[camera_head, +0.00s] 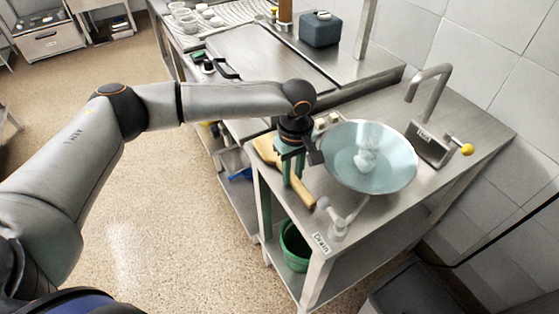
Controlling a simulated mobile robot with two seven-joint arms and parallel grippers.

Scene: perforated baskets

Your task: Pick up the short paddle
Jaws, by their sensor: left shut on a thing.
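A wooden paddle (302,191) with a light brown finish is at the left edge of the steel sink counter. One end shows to the left of my left gripper (292,171) and the other end sticks out below it to the right. My left gripper points down over the paddle, and its fingers are shut on it, covering its middle. I cannot tell whether the paddle touches the counter. My right gripper is not in view.
A round basin (392,179) holding a pale object sits right of the gripper, with a faucet (430,85) behind it. A drain fitting (341,221) stands at the front. A green bucket (294,246) is underneath. Open floor lies to the left.

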